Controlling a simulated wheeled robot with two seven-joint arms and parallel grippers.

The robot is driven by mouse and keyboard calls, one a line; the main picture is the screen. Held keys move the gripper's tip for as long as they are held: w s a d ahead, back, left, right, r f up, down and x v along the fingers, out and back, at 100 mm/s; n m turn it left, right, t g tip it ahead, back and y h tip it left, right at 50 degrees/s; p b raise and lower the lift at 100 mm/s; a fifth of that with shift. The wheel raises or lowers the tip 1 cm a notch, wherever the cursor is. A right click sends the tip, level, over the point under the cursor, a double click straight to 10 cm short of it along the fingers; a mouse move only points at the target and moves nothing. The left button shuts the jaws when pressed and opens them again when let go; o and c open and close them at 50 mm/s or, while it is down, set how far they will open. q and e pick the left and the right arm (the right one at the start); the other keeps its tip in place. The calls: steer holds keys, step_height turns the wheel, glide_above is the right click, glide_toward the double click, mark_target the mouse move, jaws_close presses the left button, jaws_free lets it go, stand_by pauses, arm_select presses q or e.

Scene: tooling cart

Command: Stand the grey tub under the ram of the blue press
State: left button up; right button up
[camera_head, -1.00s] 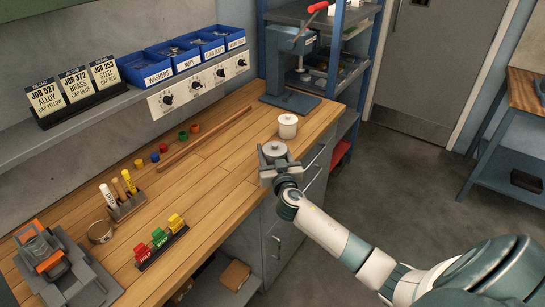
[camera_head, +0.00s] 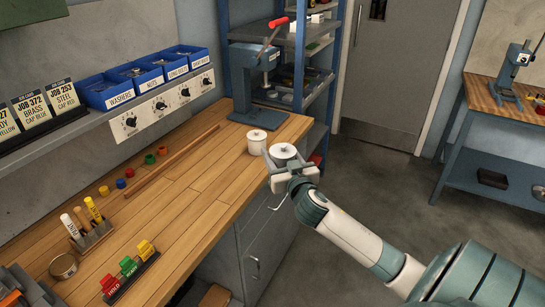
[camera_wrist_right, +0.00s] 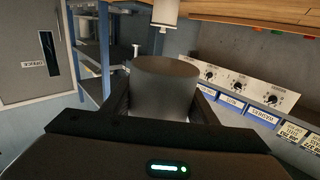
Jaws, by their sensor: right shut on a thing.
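The grey tub (camera_head: 284,150) is held upright in my right gripper (camera_head: 282,160), beside the bench's right edge in the head view. It fills the middle of the right wrist view (camera_wrist_right: 165,88), with a finger on each side. The blue press (camera_head: 245,80), with a red-gripped lever, stands at the far end of the bench, beyond the tub. Its base plate (camera_head: 258,117) looks bare; the ram is hard to make out. My left gripper is out of view.
A white lidded tub (camera_head: 257,141) stands on the wooden bench (camera_head: 200,185) between my gripper and the press, close left of the grey tub. A blue shelf rack (camera_head: 300,60) is behind. Another small blue press (camera_head: 513,65) stands on the bench at the right.

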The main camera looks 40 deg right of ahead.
stand_by(0.8)
steer(key=s+a+n+y, duration=0.2)
steer(key=s+a+y, duration=0.1)
steer(key=a, duration=1.2)
steer(key=s+a+n+t+y, duration=0.1)
steer(key=s+a+n+y, duration=0.1)
steer(key=a, duration=1.3)
steer(key=shift+s+r+y+b, duration=0.3)
steer(key=shift+s+y, duration=0.4)
steer(key=shift+s, duration=0.55)
steer(key=shift+f, duration=0.1)
steer(key=s+f, duration=0.3)
steer(key=s, duration=0.6)
steer(key=shift+s+f, duration=0.25)
